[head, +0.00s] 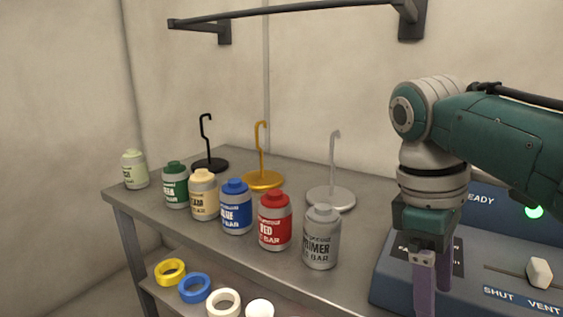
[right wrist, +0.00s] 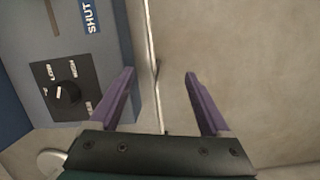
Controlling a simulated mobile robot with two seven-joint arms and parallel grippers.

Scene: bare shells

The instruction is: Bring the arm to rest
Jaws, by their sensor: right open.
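My right arm comes in from the right in the head view, with its elbow high and its hand hanging down. My right gripper (head: 438,285) points downward in front of the blue control box (head: 388,285). In the right wrist view my right gripper (right wrist: 160,98) has its two purple fingers apart with nothing between them. The control box (right wrist: 30,70) shows there beside the left finger, with a black dial (right wrist: 66,94). My left gripper is not in view.
A grey bench (head: 290,165) carries a row of canisters, including a red canister (head: 274,220) and a grey canister (head: 322,238). Black (head: 209,163), gold (head: 262,180) and silver (head: 331,198) hook stands are behind. Coloured rings, one yellow (head: 170,263), lie below. A dark rail (head: 300,9) is on the wall.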

